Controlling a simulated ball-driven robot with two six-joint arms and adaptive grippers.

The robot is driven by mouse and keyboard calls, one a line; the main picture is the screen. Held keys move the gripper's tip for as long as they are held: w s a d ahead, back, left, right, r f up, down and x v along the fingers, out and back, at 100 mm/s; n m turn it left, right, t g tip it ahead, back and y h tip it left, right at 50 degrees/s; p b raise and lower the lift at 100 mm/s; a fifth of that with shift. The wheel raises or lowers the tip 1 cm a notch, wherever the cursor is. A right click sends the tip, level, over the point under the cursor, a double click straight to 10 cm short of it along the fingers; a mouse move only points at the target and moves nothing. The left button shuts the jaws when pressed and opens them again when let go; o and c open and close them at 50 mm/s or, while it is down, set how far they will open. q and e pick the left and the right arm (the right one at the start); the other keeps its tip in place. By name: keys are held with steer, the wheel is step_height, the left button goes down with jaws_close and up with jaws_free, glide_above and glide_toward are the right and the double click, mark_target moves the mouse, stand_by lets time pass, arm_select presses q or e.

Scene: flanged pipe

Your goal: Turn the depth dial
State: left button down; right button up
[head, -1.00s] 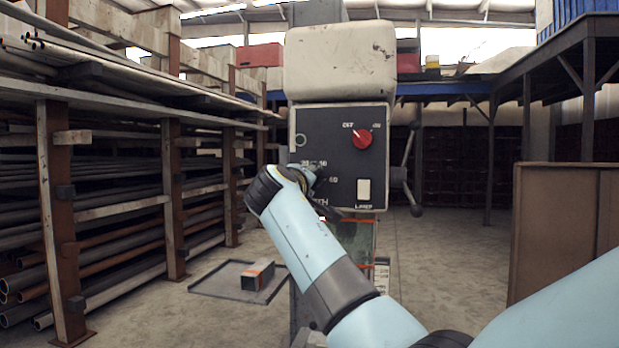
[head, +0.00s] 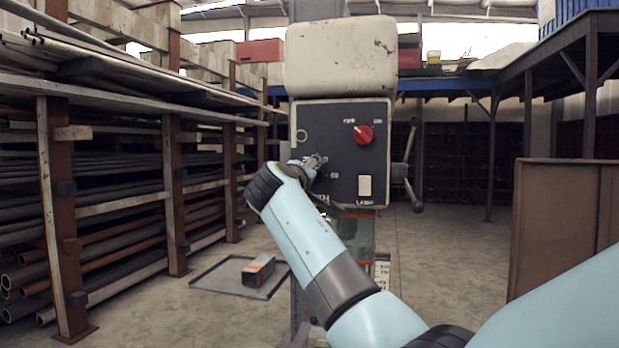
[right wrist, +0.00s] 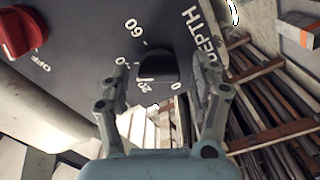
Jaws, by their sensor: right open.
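The drill press control panel (head: 341,118) faces me in the middle of the head view. The depth dial (right wrist: 158,68) is a black knob in the right wrist view, with numbers around it and the word DEPTH beside it. My right gripper (right wrist: 160,84) is open, with one finger on each side of the dial; I cannot tell whether either finger touches it. In the head view my right gripper (head: 313,168) and wrist hide the dial. My left gripper is not in view.
A red knob (head: 364,135) and a white LASER switch (head: 365,186) sit on the same panel. A lever handle (head: 408,170) sticks out at its right side. Pipe racks (head: 170,190) stand at left, and a brown cabinet (head: 560,230) at right.

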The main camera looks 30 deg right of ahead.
steer(key=shift+s+a, duration=0.1)
steer(key=v, duration=0.7)
steer(key=shift+a, duration=0.15)
